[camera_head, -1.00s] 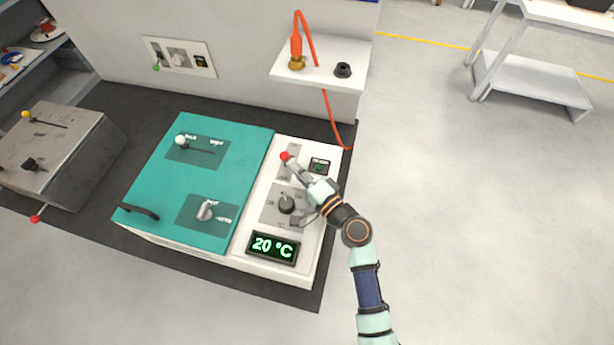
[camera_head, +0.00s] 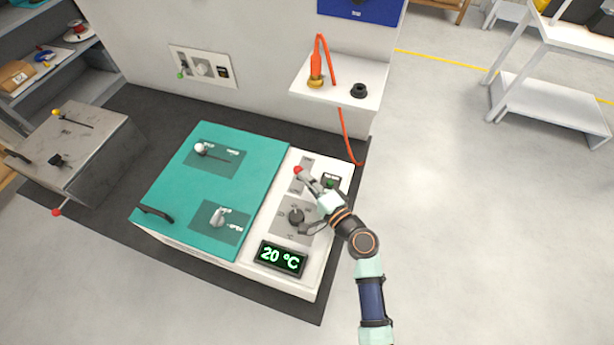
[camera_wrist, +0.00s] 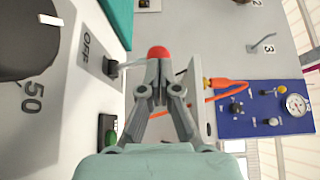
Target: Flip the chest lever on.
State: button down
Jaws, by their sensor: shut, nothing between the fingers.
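The chest (camera_head: 310,283) has a white body and a teal lid. Its lever is a thin stem with a red ball knob (camera_head: 298,170) on a grey plate at the far end of the white control strip. My gripper (camera_head: 311,181) is at this lever, coming from the near right, with fingers shut. In the wrist view the red knob (camera_wrist: 158,52) shows just beyond the fingertips (camera_wrist: 158,84), and the stem runs left to the panel near an OFF label (camera_wrist: 87,45). The fingertips overlap the lever; I cannot tell if they touch it.
A dial (camera_head: 296,216) and a display reading 20 °C (camera_head: 281,258) lie nearer on the strip. A green-lit switch (camera_head: 331,181) is right beside my gripper. A wall shelf (camera_head: 338,82) with an orange cable stands behind.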

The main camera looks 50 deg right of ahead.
jog(key=shift+d+r+p, duration=0.15)
jog(key=shift+r+p, duration=0.1)
jog(key=shift+p, duration=0.2)
jog(key=p, duration=0.2)
jog(key=d+r+m+g+p, duration=0.1)
jog(key=p, duration=0.1)
jog(key=shift+w+r+m, duration=0.15)
jog(key=shift+w+m, duration=0.1)
jog(key=shift+m, duration=0.05)
jog(key=p, duration=0.2)
jog(key=d+m+g+p, duration=0.1)
jog(key=shift+w+r+y+p, duration=0.2)
jog(key=shift+r+y+p, duration=0.1)
jog(key=shift+r+p, duration=0.1)
jog(key=shift+w+d+f+m+g+y+p, duration=0.15)
jog(key=shift+d+m+g+y+p, duration=0.35)
jog(key=shift+p, duration=0.65)
jog(key=shift+w+d+f+m, duration=0.15)
jog(key=shift+d+f+m, duration=0.05)
jog(key=shift+m, duration=0.2)
jog(key=shift+a+f, duration=0.1)
jog(key=shift+f, duration=0.1)
jog(key=d+r+p+v, duration=0.1)
jog(key=v, duration=1.3)
jog(key=shift+w+r+p, duration=0.2)
jog(key=shift+r+p, duration=0.2)
